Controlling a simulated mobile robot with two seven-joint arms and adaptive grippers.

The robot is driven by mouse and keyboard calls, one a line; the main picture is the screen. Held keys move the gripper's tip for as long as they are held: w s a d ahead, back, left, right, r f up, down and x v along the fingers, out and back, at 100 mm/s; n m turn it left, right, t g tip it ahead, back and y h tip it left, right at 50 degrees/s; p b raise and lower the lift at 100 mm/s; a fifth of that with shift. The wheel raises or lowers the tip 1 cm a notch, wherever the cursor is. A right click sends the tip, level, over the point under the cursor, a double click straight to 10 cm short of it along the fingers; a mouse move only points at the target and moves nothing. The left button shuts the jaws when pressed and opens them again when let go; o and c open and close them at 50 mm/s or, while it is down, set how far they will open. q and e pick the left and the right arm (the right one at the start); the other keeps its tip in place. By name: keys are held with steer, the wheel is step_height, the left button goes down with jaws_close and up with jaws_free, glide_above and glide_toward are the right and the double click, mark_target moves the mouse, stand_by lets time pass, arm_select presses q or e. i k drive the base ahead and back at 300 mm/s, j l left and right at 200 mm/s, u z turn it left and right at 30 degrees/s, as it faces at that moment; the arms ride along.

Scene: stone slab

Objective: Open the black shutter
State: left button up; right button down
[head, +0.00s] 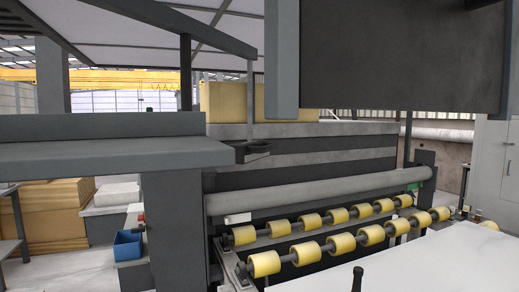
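A large dark, near-black panel (390,55) hangs at the upper right with a grey edge on its left side. It may be the black shutter, but I cannot tell for sure. Another dark surface (300,173) lies behind the rollers, under grey horizontal bands. A small black upright peg or handle (357,279) stands at the bottom edge in front of a white surface; its lower end is cut off. Neither of my grippers shows in the head view.
Two rows of yellow rollers (342,244) run below a long grey cylinder (330,187). A grey beam and post (172,220) stand at the left. A blue bin (128,245) is beside the post. A white flat surface (430,262) fills the lower right.

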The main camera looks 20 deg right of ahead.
mark_target(427, 56)
steer(key=z, duration=1.55)
